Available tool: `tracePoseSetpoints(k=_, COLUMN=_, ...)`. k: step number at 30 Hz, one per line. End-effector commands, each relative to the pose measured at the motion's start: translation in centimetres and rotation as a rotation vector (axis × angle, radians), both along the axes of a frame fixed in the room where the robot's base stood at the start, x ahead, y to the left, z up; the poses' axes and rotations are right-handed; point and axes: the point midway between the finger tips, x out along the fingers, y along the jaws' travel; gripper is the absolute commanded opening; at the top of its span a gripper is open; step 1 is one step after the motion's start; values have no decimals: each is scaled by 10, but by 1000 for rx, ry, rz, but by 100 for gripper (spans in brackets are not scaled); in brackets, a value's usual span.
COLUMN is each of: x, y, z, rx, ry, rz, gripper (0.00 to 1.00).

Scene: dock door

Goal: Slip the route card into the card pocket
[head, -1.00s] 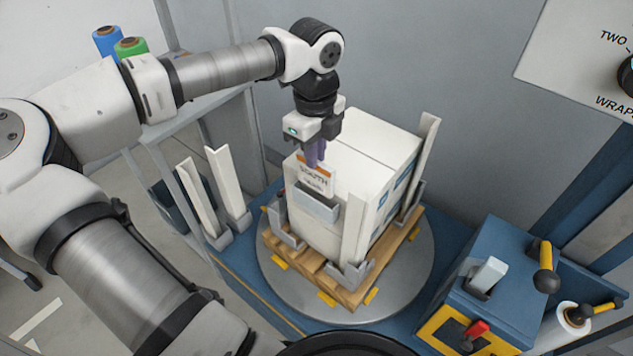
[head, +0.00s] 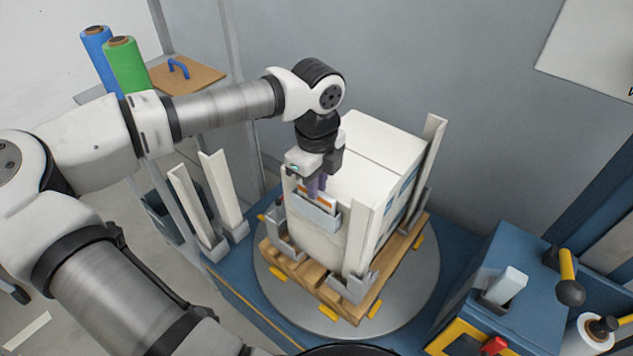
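The route card (head: 318,198), white with an orange band, is mostly inside the card pocket; only its upper strip shows above the pocket's rim. The card pocket (head: 316,217) is a pale grey holder on the near face of the white carton stack (head: 372,163). My gripper (head: 317,190) points down right over the pocket, its purple fingertips at the card's top edge. The fingers appear closed on the card, though the fingertip contact is small and partly hidden.
The stack stands on a wooden pallet (head: 322,287) on a round grey turntable (head: 412,300), with white corner posts (head: 433,150) around it. Loose posts (head: 222,192) stand left. A blue control box (head: 497,275) with levers is at right. Green (head: 126,66) and blue film rolls stand upper left.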

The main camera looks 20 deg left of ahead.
Motion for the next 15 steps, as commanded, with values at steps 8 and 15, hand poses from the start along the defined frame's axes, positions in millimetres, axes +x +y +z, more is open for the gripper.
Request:
tracePoseSetpoints(k=8, x=0, y=0, z=0, rx=0, ry=0, rz=0, gripper=33)
tracePoseSetpoints(k=15, x=0, y=0, z=4, rx=0, ry=0, rz=0, gripper=33)
